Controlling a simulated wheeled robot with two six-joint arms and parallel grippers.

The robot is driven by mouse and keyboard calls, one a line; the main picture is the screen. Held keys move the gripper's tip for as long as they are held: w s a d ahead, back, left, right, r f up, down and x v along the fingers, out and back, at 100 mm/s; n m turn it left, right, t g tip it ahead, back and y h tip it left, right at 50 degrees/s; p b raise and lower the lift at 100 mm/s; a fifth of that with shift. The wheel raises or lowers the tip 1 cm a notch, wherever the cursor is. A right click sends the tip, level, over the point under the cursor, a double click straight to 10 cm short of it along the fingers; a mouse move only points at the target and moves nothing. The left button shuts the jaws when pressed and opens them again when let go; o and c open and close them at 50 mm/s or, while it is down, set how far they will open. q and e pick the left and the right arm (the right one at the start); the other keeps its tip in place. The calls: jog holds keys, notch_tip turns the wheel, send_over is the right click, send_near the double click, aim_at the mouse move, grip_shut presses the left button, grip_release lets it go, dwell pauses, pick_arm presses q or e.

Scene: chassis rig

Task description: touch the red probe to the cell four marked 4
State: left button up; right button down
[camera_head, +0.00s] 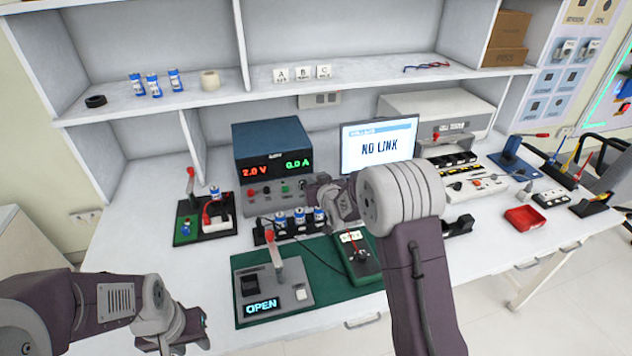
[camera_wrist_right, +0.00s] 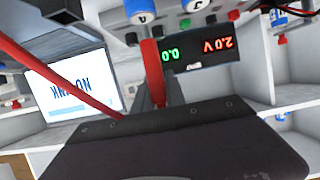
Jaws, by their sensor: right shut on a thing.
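The blue-and-white cells (camera_head: 300,214) stand in a row in a black holder (camera_head: 261,237) in front of the power supply. In the right wrist view, which looks upside down, a cell whose label reads like a 4 (camera_wrist_right: 142,17) is at the top. My right gripper (camera_head: 318,192) is beside the row's right end, shut on the red probe (camera_wrist_right: 154,72). The probe points at that cell; I cannot tell whether they touch. The head view hides the probe behind my gripper. My left gripper (camera_head: 185,340) is low at the left, away from the cells; its jaws are unclear.
A green meter (camera_head: 365,268) and a grey panel reading OPEN (camera_head: 270,285) sit on a green mat. The power supply (camera_head: 270,150) and a NO LINK screen (camera_head: 378,145) stand behind. A red cable (camera_wrist_right: 70,75) crosses the wrist view. The bench's left front is clear.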

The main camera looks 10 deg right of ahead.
dwell(0.3)
jog(key=shift+f+b, duration=0.35)
jog(key=shift+f, duration=0.1)
dwell(0.5)
jog(key=shift+r, duration=0.15)
dwell(0.8)
notch_tip(320, 180, up, 6)
jog(key=p, duration=0.4)
jog(key=shift+d, duration=0.1)
dwell(1.2)
